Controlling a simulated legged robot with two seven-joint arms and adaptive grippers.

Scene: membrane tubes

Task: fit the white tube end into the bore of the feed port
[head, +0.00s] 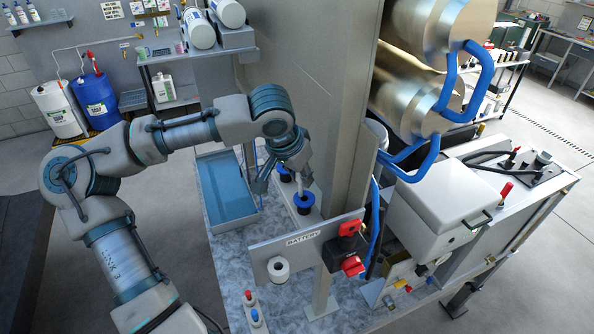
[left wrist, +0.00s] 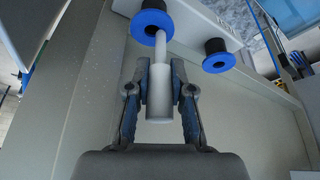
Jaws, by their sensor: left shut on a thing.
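My left gripper (left wrist: 160,75) is shut on a white tube (left wrist: 160,101), with one finger on each side of its thick body. The tube's thinner white end reaches up to a blue-rimmed port (left wrist: 152,24) with a dark bore. The end overlaps the near edge of the rim; I cannot tell whether it enters the bore. A second blue-rimmed port (left wrist: 219,56) sits to the right, apart from the tube. In the head view my left gripper (head: 287,168) is above the nearer blue port (head: 304,203). No label shows which is the feed port. My right gripper is out of view.
A blue tray (head: 226,190) lies left of the ports on the speckled bench. A tall grey column (head: 335,120) stands close behind and right of the gripper.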

